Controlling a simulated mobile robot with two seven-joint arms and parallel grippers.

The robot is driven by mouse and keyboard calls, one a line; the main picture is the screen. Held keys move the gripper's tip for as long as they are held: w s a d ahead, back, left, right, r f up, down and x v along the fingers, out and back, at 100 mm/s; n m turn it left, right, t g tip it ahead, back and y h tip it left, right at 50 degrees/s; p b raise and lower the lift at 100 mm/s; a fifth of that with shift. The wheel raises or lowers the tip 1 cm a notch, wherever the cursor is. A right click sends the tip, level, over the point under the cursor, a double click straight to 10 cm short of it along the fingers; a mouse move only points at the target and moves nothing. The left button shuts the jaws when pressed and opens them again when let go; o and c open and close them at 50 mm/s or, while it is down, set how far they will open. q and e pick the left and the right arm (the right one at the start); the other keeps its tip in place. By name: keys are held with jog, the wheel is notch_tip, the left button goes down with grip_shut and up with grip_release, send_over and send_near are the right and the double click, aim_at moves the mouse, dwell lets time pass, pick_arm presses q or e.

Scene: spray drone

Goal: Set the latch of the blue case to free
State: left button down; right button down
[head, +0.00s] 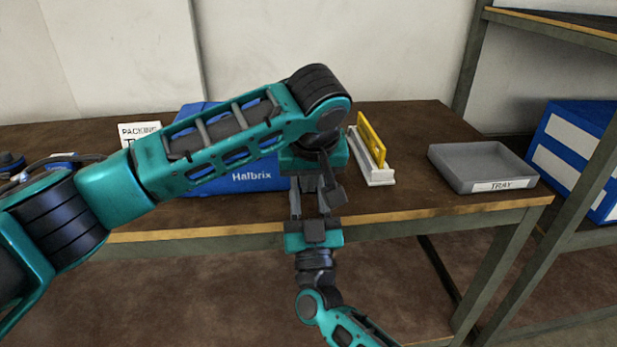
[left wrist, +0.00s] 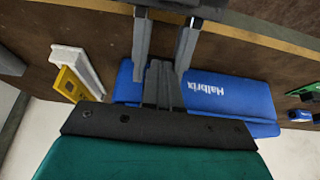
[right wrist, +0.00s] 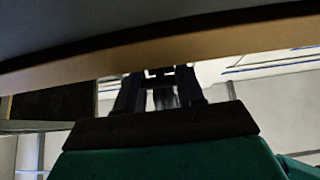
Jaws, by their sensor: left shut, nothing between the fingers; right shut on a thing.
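The blue case (head: 262,184), lettered Halbrix, lies on the table behind my left arm; it also shows in the left wrist view (left wrist: 225,92). Its latch cannot be made out in any view. My left gripper (left wrist: 162,68) is shut and empty, pointing down in front of the case's right end. My right gripper (head: 310,208) comes up from below at the table's front edge. Its fingers stand apart on both sides of my left gripper's fingers and look closed on them; the right wrist view shows a dark thing between its fingers (right wrist: 160,90).
A white holder with a yellow panel (head: 371,150) stands right of the case. A grey tray (head: 450,172) labelled TRAY lies farther right. A PACKING sign (head: 139,130) is at the left. Shelves with a blue and white box (head: 575,150) stand at the right. Table between holder and tray is clear.

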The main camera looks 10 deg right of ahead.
jog(key=shift+f, duration=0.15)
pick_arm(q)
jog(key=shift+s+f, duration=0.1)
jog(key=shift+f, duration=0.7)
pick_arm(e)
jog(key=shift+s+a, duration=0.1)
jog(key=c, duration=1.1)
grip_release()
jog(key=o, duration=0.4)
pick_arm(q)
jog(key=shift+r, duration=0.1)
